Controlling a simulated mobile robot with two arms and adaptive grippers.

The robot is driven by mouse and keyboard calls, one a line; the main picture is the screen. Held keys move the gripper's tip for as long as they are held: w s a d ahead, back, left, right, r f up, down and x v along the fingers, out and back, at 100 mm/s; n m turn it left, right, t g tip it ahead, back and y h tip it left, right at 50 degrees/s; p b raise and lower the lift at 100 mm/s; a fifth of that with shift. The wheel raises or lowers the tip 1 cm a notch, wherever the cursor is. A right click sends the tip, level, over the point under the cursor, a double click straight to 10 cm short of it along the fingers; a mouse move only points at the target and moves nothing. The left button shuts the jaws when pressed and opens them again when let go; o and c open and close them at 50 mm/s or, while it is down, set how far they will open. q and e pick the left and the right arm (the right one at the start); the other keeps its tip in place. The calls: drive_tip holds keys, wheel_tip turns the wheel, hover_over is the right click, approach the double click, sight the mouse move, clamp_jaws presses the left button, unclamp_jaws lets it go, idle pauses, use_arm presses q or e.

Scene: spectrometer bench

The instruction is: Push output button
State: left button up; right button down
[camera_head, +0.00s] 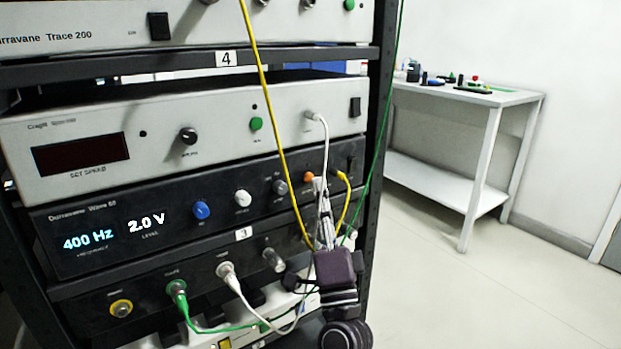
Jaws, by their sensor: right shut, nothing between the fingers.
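The dark signal generator (120,205) sits in the rack and its display reads 400 Hz and 2.0 V. An orange button (308,177) is on the right part of its front panel; its label is too small to read, so I cannot confirm that it is the output button. My right gripper (322,190) is in front of the panel with its shut, empty fingers pointing up toward the orange button. The fingertips look just below and right of the button; I cannot tell whether they touch it. My left gripper is not in view.
A yellow cable (270,100), a white cable (325,145) and a green cable (385,130) hang near my right gripper. A grey unit with a dark display (80,153) is above. A white side table (470,95) stands right, with open floor in front.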

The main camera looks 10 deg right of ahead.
drive_tip(key=shift+w, duration=0.15)
drive_tip(key=shift+w+a, duration=0.15)
drive_tip(key=shift+w, duration=0.15)
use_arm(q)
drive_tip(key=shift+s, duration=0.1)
use_arm(e)
drive_tip(key=shift+s, duration=0.1)
idle(0.4)
drive_tip(key=shift+s, duration=0.3)
use_arm(q)
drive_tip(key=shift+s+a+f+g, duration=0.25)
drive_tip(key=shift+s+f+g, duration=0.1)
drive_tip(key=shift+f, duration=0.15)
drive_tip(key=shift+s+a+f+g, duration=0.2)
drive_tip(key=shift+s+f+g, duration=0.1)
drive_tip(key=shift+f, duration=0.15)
drive_tip(key=shift+p, duration=0.3)
use_arm(e)
drive_tip(key=shift+s, duration=0.1)
